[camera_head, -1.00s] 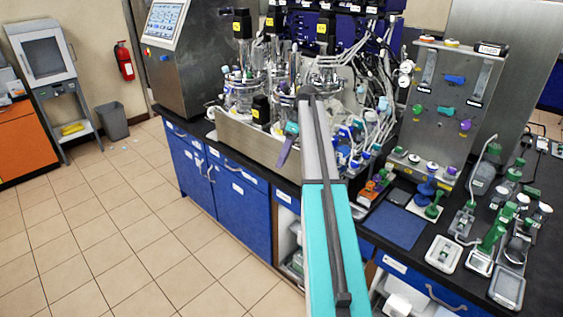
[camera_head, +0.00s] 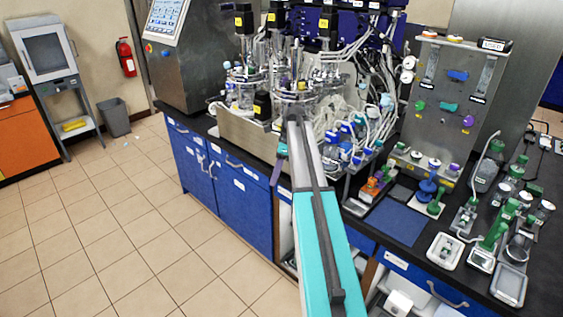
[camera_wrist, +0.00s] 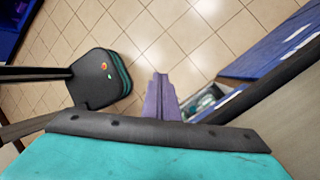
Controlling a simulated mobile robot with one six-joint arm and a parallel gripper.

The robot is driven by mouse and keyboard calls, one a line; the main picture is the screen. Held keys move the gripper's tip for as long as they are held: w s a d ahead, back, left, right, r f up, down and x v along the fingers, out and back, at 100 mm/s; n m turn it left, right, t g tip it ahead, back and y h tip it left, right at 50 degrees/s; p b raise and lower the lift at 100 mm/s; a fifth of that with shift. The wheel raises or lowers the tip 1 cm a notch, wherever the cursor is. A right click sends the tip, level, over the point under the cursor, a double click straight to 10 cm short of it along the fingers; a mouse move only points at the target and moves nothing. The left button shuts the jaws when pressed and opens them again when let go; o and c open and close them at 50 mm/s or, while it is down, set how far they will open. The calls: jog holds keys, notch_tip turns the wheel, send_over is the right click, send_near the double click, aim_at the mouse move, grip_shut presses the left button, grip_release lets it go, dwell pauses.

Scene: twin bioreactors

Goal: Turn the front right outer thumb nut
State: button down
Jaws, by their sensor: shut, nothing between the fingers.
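The twin bioreactors stand on the bench in the head view: a left glass vessel (camera_head: 240,92) and a right glass vessel (camera_head: 293,100), with metal head plates and tall black yellow-labelled motors. The thumb nuts are too small to make out, and my arm covers part of the right vessel's front. My gripper's purple fingers (camera_head: 279,167) show left of my arm, in front of the bench and below the vessels, apart from them. In the wrist view my gripper (camera_wrist: 160,80) is shut and empty, with floor tiles beyond its tips. No thumb nut shows there.
The steel tray (camera_head: 250,135) edges the bench in front of the vessels. Blue cabinets (camera_head: 225,195) lie below. Tubing and blue clamps (camera_head: 350,140) crowd the right side. A blue mat (camera_head: 398,222) and bottles are further right.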

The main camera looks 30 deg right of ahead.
jog(key=s+a+f+n+g+h+b, duration=0.1)
jog(key=s+a+f+n, duration=0.35)
jog(key=a+f, duration=0.4)
jog(key=s+a+f+n+g, duration=0.1)
jog(key=s+a+f+n, duration=0.35)
jog(key=f, duration=0.75)
jog(key=s+a+f+n+g+h+b, duration=0.1)
jog(key=s+a+f+n, duration=0.1)
jog(key=s+a+f, duration=0.65)
jog(key=s+a+f+n+h+b, duration=0.1)
jog(key=s+a+f+n, duration=0.2)
jog(key=s, duration=0.6)
jog(key=s+a+f+n+g+h, duration=0.1)
jog(key=s+a+f+n, duration=0.1)
jog(key=s+f+n, duration=0.4)
jog(key=s+a+f+n+g+b, duration=0.1)
jog(key=s+a+f+n, duration=0.2)
jog(key=s+f+n, duration=0.2)
jog(key=s+f, duration=0.3)
jog(key=s, duration=0.3)
jog(key=shift+s+a+f+n+h+b, duration=0.15)
jog(key=shift+s+a+n+h+b, duration=0.15)
jog(key=shift+s+h, duration=0.1)
